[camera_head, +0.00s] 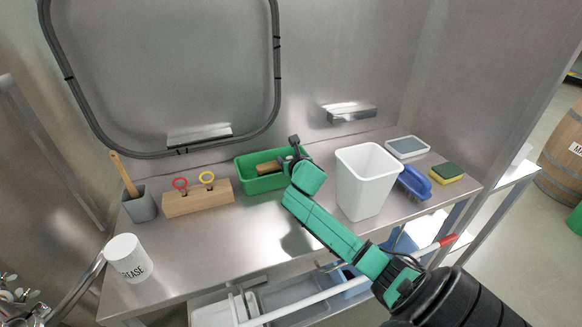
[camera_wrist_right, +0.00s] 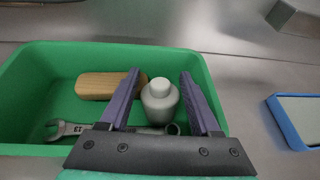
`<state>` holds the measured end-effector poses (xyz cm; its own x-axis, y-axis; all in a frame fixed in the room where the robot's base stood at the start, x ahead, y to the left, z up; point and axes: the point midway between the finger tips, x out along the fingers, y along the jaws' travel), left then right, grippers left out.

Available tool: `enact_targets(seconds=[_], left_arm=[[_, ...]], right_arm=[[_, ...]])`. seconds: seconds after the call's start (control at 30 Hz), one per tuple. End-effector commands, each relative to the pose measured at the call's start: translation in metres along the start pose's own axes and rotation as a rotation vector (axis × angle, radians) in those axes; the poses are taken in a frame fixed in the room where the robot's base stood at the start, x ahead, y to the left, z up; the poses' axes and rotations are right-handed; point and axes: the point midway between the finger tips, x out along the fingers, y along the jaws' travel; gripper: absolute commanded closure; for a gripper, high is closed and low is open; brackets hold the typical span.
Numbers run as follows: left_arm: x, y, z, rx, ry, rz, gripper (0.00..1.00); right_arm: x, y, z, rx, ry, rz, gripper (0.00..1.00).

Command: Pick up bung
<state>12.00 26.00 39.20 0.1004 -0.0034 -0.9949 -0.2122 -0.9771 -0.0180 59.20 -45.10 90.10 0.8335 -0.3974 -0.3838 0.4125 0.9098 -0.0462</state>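The bung appears to be the pale grey stepped plug (camera_wrist_right: 160,103), with a wide body and a narrower top, inside the green bin (camera_wrist_right: 28,95). My right gripper (camera_wrist_right: 161,78) is over the bin in the right wrist view. Its two purple fingers are open, one on each side of the plug, with a visible gap on the left side. In the head view my right gripper (camera_head: 295,155) is at the right end of the green bin (camera_head: 262,184) and hides the plug.
The bin also holds a wooden piece (camera_wrist_right: 105,85) and a wrench (camera_wrist_right: 68,129). A white bin (camera_head: 362,185) stands right of my arm, with a blue brush (camera_head: 413,183) beyond. Left of the green bin is a wooden block (camera_head: 198,198).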

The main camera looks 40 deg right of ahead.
Motion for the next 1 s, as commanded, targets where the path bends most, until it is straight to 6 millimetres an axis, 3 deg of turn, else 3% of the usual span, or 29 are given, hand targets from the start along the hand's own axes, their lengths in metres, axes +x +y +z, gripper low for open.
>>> enact_targets(seconds=[0.03,0.17,0.47,0.67,0.83,1.0], left_arm=[[0.000,0.001,0.001,-0.001,-0.002,0.001,0.30],[0.000,0.002,0.004,-0.001,-0.007,0.003,0.30],[0.000,0.002,0.006,-0.001,-0.011,0.003,0.30],[-0.003,0.002,0.006,0.000,-0.011,0.003,0.30],[-0.009,0.002,0.006,0.000,-0.011,0.003,0.30],[-0.014,0.002,0.005,0.001,-0.011,0.003,0.30]], right_arm=[[0.000,0.000,0.000,0.000,0.000,0.000,0.52],[0.000,0.000,0.000,0.000,0.000,0.000,1.00],[-0.001,0.000,0.000,0.001,0.001,0.000,1.00],[-0.007,-0.001,0.016,-0.001,-0.004,0.000,1.00],[-0.024,-0.003,0.057,-0.003,-0.008,-0.001,1.00],[-0.049,-0.007,0.118,-0.004,-0.010,-0.003,1.00]])
